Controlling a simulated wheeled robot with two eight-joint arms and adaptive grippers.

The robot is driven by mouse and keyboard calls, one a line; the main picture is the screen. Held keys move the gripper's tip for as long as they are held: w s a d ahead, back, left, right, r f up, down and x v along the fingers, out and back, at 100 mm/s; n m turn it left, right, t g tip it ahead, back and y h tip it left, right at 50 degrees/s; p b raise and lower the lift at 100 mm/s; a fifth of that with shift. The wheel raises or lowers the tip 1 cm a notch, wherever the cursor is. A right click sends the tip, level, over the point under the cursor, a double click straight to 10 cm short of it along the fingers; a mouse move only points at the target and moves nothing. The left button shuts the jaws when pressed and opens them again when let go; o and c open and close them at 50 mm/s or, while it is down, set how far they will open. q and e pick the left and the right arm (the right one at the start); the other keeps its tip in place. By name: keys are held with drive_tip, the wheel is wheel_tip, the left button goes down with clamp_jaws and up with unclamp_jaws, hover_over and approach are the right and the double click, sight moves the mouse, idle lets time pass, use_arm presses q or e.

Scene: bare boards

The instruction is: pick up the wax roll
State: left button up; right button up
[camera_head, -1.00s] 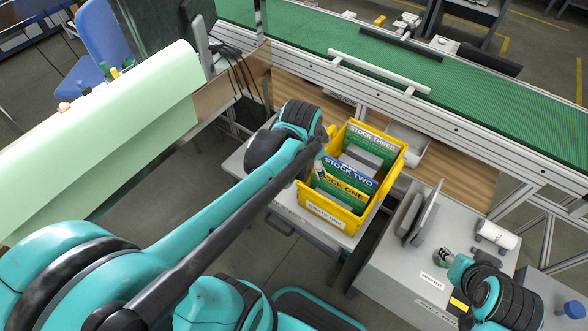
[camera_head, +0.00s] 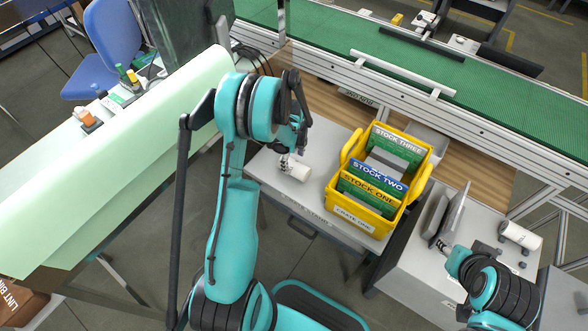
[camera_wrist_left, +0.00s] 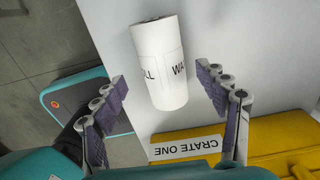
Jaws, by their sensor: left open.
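The wax roll (camera_head: 297,172) is a white cylinder lying on the light grey crate stand, left of the yellow crate. In the left wrist view the wax roll (camera_wrist_left: 160,60) shows part of its black lettering. My left gripper (camera_head: 286,158) is at the roll; in the wrist view the left gripper (camera_wrist_left: 163,78) is open, with one finger on each side of the roll and gaps between. The fingers do not hold it. My right gripper (camera_head: 443,246) is at the right grey table; its fingers are too small to read.
The yellow crate (camera_head: 408,208) holds several stock packs. Another white roll (camera_head: 520,236) lies on the right table near upright grey plates (camera_head: 446,214). A green conveyor (camera_head: 400,60) runs behind. A pale green sheet (camera_head: 120,160) covers the left bench.

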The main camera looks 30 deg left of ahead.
sight(294, 163)
use_arm(q)
drive_tip(key=f+b, duration=0.3)
drive_tip(key=f, duration=0.2)
drive_tip(key=shift+w+f, duration=0.2)
drive_tip(key=shift+r, duration=0.15)
drive_tip(key=c, duration=1.5)
